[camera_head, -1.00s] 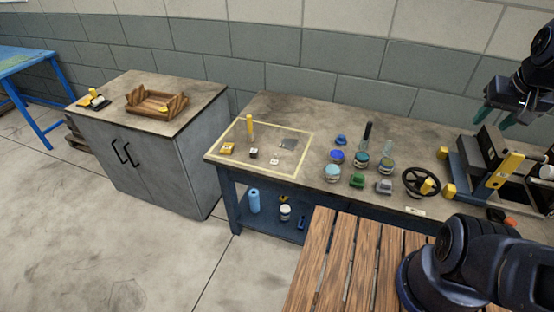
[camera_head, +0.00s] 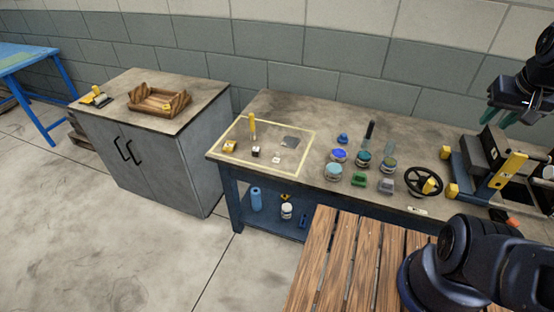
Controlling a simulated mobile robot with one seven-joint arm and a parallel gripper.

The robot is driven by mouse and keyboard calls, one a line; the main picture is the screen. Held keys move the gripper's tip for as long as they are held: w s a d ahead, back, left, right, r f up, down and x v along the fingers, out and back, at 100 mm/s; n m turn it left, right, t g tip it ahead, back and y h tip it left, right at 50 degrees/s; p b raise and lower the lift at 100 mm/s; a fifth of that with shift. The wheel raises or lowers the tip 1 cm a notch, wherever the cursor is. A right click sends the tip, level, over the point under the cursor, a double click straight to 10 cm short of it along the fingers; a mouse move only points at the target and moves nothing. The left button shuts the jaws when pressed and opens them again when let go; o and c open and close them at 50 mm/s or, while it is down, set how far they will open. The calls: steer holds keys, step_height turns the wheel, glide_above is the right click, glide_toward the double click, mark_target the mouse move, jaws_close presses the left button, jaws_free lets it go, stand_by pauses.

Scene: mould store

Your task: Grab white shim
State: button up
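A small white piece (camera_head: 276,159) lies inside the yellow-outlined area (camera_head: 312,146) on the workbench. It may be the white shim, but it is too small to be sure. A flat white strip (camera_head: 417,211) lies at the bench's front edge, right of centre. My gripper (camera_head: 511,114) hangs at the upper right, above the right end of the bench and far from both white pieces. Its green fingertips look apart, with nothing seen between them.
Several jars (camera_head: 362,159), a black handwheel (camera_head: 423,181) and a black and yellow fixture (camera_head: 492,170) stand on the bench (camera_head: 290,104). A grey cabinet (camera_head: 170,160) with a wooden tray (camera_head: 158,107) stands left. A slatted wooden surface (camera_head: 345,262) is in front.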

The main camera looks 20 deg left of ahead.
steer(key=w+a+r+n+g, duration=0.1)
steer(key=w+a+n, duration=0.2)
steer(key=w+a, duration=0.35)
steer(key=w+a+r+n+g, duration=0.15)
steer(key=w+a, duration=0.25)
steer(key=w, duration=0.5)
steer(key=w+a+f+n+g+h, duration=0.1)
steer(key=w+a+f+n, duration=0.3)
steer(key=a, duration=0.5)
steer(key=w+a+f+n, duration=0.1)
steer(key=w+a+f, duration=0.2)
steer(key=w+a, duration=0.5)
steer(key=n+g+h, duration=0.1)
steer(key=n+h, duration=0.3)
steer(key=n, duration=0.5)
glide_above(276, 157)
steer(key=a, duration=0.4)
step_height(276, 157, down, 32)
steer(key=shift+m+y, duration=0.25)
steer(key=shift+y, duration=0.05)
steer(key=x, duration=1)
steer(key=shift+d+f, duration=0.1)
steer(key=shift+d, duration=0.05)
jaws_close()
